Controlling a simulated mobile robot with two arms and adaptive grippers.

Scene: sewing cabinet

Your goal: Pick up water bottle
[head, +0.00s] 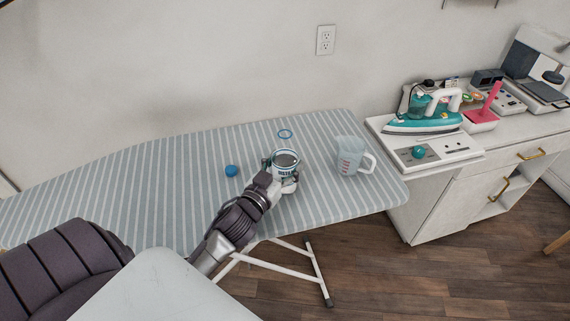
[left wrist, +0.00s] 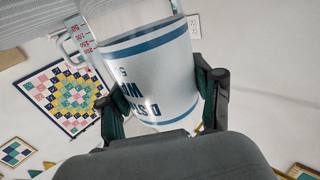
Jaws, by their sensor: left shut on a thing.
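The water bottle (head: 285,161) is a clear, wide container with a blue-striped label and dark lettering. It stands roughly upright over the striped ironing board (head: 120,190). My left gripper (head: 287,182) is shut on its side. In the left wrist view, the water bottle (left wrist: 155,75) fills the space between the two dark fingers of the left gripper (left wrist: 163,98), its lettering upside down. I cannot tell whether its base touches the board. My right gripper is not in view.
A measuring jug (head: 351,157) stands right of the bottle. A blue ball (head: 231,171) lies to its left and a blue ring (head: 285,134) behind it. A teal iron (head: 425,115) sits on the white cabinet (head: 440,200) at right. The board's left part is clear.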

